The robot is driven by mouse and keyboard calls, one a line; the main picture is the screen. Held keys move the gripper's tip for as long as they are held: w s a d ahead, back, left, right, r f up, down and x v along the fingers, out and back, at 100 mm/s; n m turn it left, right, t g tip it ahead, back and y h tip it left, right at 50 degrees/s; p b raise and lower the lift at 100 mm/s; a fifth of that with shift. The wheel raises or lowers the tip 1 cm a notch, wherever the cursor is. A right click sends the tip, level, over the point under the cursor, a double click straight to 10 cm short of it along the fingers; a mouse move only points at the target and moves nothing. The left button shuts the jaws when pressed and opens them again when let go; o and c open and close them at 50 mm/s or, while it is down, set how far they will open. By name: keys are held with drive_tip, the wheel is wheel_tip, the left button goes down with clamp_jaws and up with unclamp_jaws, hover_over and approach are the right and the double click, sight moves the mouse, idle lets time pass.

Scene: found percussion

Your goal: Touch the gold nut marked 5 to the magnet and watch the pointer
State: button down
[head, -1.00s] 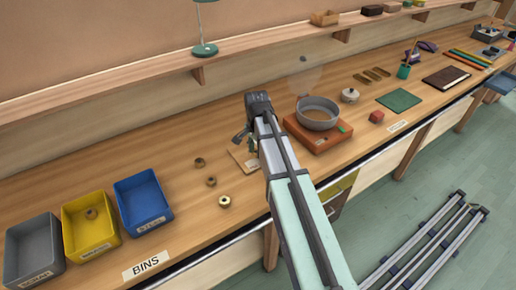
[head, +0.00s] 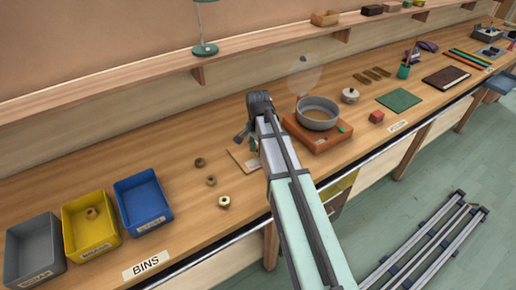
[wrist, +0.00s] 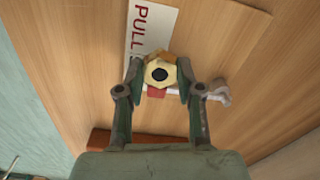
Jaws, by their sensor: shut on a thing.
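My gripper (wrist: 160,80) is shut on a gold hexagonal nut (wrist: 173,63) with a dark hole. No number is readable on it. In the wrist view the nut is over the end of a white card marked PULL (wrist: 141,25). A red block (wrist: 157,92), possibly the magnet's end, shows just below the nut; I cannot tell whether they touch. A thin white bar (wrist: 185,97), perhaps the pointer, runs behind the fingers to a pale grey piece (wrist: 221,92). In the head view my arm hides most of the card (head: 241,161) and the held nut.
Loose nuts (head: 200,162) (head: 211,181) (head: 224,202) lie left of my arm. Grey (head: 35,272), yellow (head: 112,240) and blue (head: 163,212) bins stand at left; the yellow one holds a nut. A grey pan (head: 318,124) on an orange base (head: 318,146) stands close right.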

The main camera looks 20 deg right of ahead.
drive_tip(key=shift+a, duration=0.2)
drive_tip(key=shift+s+a+p, duration=0.2)
drive_tip(key=shift+s+a, duration=0.05)
drive_tip(key=shift+a, duration=0.5)
drive_tip(key=shift+s+a+p, duration=0.15)
drive_tip(key=shift+s+a, duration=0.05)
drive_tip(key=shift+a, duration=0.6)
idle(0.5)
drive_tip(key=shift+s+a+p, duration=0.1)
drive_tip(key=shift+s+a, duration=0.15)
drive_tip(key=shift+a, duration=0.5)
drive_tip(key=shift+s+a+p, duration=0.1)
drive_tip(key=shift+s+a, duration=0.1)
drive_tip(key=shift+a, duration=0.6)
drive_tip(key=shift+s+a+p, duration=0.1)
drive_tip(key=shift+s+a, duration=0.15)
drive_tip(key=shift+a, duration=0.5)
wheel_tip(320, 180, up, 8)
drive_tip(key=p, duration=0.5)
